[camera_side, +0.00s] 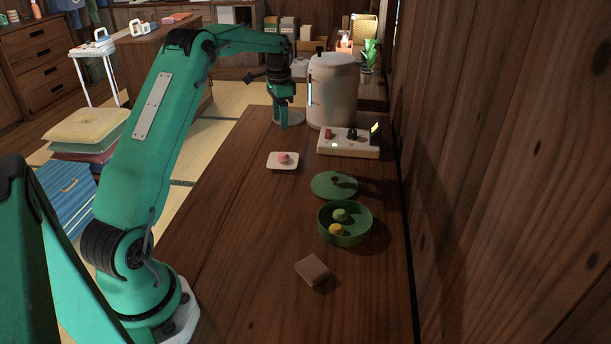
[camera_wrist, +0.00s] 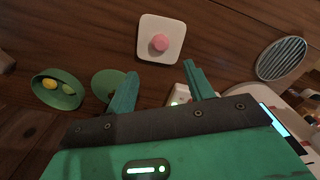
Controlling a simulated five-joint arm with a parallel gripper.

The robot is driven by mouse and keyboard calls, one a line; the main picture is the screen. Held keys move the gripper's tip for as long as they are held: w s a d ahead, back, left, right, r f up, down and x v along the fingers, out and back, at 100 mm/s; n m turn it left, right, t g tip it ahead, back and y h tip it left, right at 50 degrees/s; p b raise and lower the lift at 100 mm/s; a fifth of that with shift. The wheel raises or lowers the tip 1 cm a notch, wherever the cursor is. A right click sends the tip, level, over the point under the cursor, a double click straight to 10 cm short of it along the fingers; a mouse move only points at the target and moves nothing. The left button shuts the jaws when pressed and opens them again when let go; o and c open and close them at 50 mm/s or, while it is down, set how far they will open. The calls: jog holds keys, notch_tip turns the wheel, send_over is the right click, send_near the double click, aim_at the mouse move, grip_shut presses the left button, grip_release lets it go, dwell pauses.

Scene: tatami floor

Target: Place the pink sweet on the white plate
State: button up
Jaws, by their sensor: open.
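The pink sweet (camera_side: 284,158) rests on the small white square plate (camera_side: 272,164) on the wooden table. In the wrist view the pink sweet (camera_wrist: 159,43) sits near the middle of the white plate (camera_wrist: 172,26), with bare plate around it. My gripper (camera_side: 287,122) is above the table behind the plate in the side view, apart from it. In the wrist view my gripper's fingers (camera_wrist: 160,85) are spread with nothing between them, and the plate lies beyond their tips.
A green round bowl (camera_side: 345,238) holds a yellow and a green sweet; its green lid (camera_side: 334,185) lies beside it. A white box with knobs (camera_side: 348,149) and a pale cylinder (camera_side: 333,92) stand near my gripper. A brown block (camera_side: 313,270) lies in front. The table's left side is clear.

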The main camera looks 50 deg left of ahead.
jog(key=s+d+r+n+t, duration=0.1)
jog(key=s+d+r, duration=0.4)
jog(key=d+r, duration=0.3)
jog(key=s+d+r+n+t, duration=0.1)
jog(key=s+d+r, duration=0.4)
jog(key=d, duration=0.6)
jog(key=s+d+f+t, duration=0.1)
jog(key=s+d, duration=0.4)
jog(key=s, duration=0.4)
jog(key=s+d+f+n+t, duration=0.1)
jog(key=s+d+t, duration=0.1)
jog(key=s+d, duration=0.4)
jog(key=s, duration=0.2)
jog(key=shift+s+d+f+t, duration=0.25)
jog(key=shift+s+d+t, duration=0.05)
jog(key=shift+s, duration=0.1)
